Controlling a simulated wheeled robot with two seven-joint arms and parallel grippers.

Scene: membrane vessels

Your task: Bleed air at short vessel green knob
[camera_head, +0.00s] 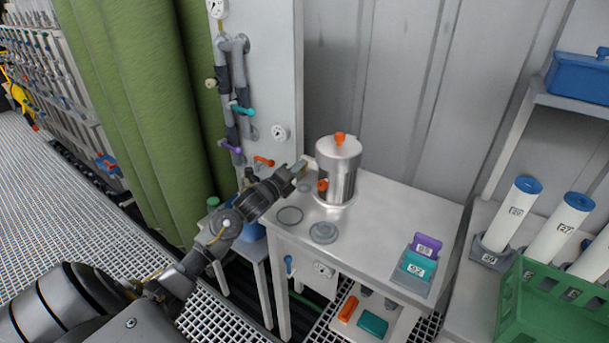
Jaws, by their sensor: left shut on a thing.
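The short vessel (337,173) is a shiny metal cylinder standing upright on a metal-topped bench. It has an orange knob (340,138) on its lid and another orange knob (322,185) low on its left side. My right gripper is not in view.
The white panel (272,75) at the left carries grey pipes with teal, purple and orange handles. The bench (375,225) holds flat round lids and a box with purple and teal blocks. White tubes (510,215) and a green crate (545,305) stand at the right.

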